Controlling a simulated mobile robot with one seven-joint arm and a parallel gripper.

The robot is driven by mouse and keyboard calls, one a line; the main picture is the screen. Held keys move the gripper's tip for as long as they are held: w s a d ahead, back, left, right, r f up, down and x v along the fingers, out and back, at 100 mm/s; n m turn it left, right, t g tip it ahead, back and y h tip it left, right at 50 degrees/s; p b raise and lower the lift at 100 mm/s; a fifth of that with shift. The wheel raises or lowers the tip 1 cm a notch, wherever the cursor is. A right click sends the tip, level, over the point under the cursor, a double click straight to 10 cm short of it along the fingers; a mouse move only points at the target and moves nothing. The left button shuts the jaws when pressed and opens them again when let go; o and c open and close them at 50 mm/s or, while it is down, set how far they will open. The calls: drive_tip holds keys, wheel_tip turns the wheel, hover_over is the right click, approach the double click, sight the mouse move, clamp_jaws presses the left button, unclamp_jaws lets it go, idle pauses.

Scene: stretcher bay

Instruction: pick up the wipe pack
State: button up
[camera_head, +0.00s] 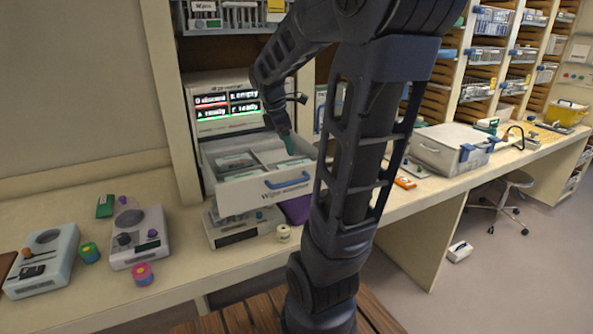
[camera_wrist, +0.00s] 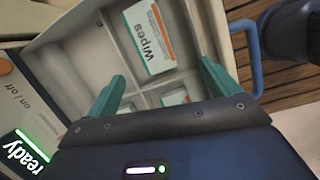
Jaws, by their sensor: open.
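A wipe pack (camera_wrist: 148,42), white with an orange and a green band and the word "Wipes", lies in a compartment of the open white drawer (camera_head: 240,200). A second similar pack (camera_wrist: 174,98) shows partly between the fingers, in a neighbouring compartment. In the head view my gripper (camera_head: 289,145) is over the right part of the drawer. Packs (camera_head: 238,163) show in its left part; which one is the labelled pack I cannot tell.
The drawer's blue handle (camera_head: 288,180) sticks out in front, and its walls and dividers surround the packs. A status screen (camera_head: 227,104) stands behind. A white case (camera_head: 445,148) is on the counter to the right. Devices (camera_head: 138,236) stand to the left.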

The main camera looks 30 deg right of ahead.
sight(295, 164)
drive_tip(key=shift+w+d+f+n, duration=0.3)
drive_tip(key=shift+d+f, duration=0.45)
drive_tip(key=shift+f, duration=1.05)
drive_tip(key=shift+w+d+f+n, duration=0.3)
drive_tip(key=shift+d+f, duration=0.45)
drive_tip(key=shift+f, duration=1.1)
drive_tip(key=shift+w+d+f+n, duration=0.2)
drive_tip(key=shift+d+f+n, duration=0.4)
drive_tip(key=shift+f, duration=1.2)
drive_tip(key=shift+d, duration=0.15)
drive_tip(key=c, duration=1.1)
